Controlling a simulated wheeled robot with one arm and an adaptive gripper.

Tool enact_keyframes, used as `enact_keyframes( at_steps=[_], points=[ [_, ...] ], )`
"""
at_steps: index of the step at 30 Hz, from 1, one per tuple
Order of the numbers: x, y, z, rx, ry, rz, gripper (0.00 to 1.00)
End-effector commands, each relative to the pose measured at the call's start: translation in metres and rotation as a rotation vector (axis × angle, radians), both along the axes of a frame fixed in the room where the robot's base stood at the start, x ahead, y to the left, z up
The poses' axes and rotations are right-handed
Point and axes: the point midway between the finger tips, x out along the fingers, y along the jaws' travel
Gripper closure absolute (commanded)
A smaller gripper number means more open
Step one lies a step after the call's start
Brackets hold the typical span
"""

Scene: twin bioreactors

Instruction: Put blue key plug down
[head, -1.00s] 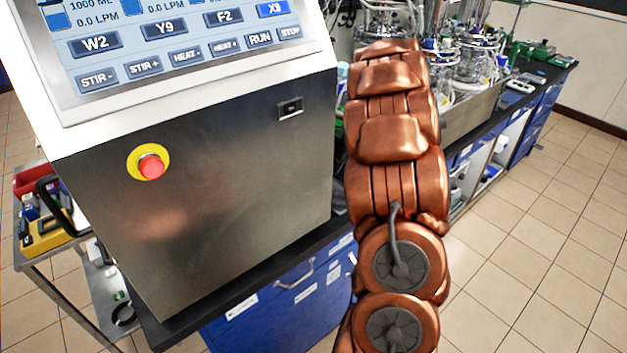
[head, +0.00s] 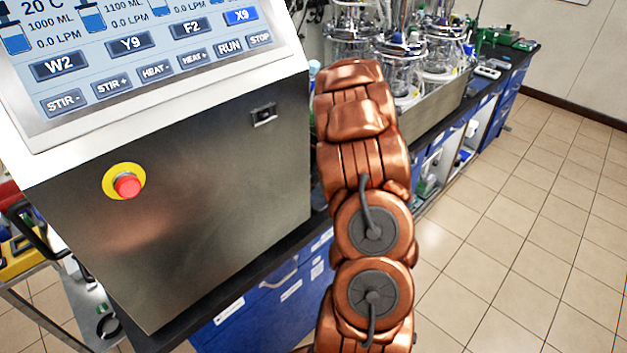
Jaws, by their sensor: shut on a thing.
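The blue key plug does not show in the head view. My gripper is not in view either; only the copper-coloured links of my arm show, rising from the bottom centre beside the console. The arm's far end is hidden behind its own upper links. The bioreactor console (head: 200,190) fills the left, with a lit touch screen (head: 150,75) tilted on top. A small dark socket or switch (head: 264,115) is set in the console's metal front near its right edge.
A red emergency button (head: 127,186) on a yellow ring juts from the console. Glass bioreactor vessels (head: 400,65) stand on the dark bench behind my arm. A cart with a yellow bin (head: 20,258) is at far left. Tiled floor (head: 520,240) at right is clear.

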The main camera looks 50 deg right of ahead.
Motion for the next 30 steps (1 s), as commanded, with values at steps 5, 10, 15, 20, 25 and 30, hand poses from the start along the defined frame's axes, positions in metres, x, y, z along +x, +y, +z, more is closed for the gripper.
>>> enact_keyframes(
  at_steps=[5,10,15,20,25,30],
  points=[
    [0.0004,-0.0004,-0.0010,-0.002,-0.001,0.000,0.87],
    [0.0006,-0.0003,-0.0026,-0.001,-0.002,-0.001,0.87],
    [0.0007,-0.0007,-0.0059,-0.002,-0.002,-0.001,0.53],
    [0.0006,-0.0007,-0.0058,-0.003,-0.002,0.000,0.36],
    [0.0006,-0.0007,-0.0057,-0.003,-0.002,0.000,0.30],
    [0.0006,-0.0008,-0.0055,-0.003,-0.002,0.000,0.30]
  ],
)
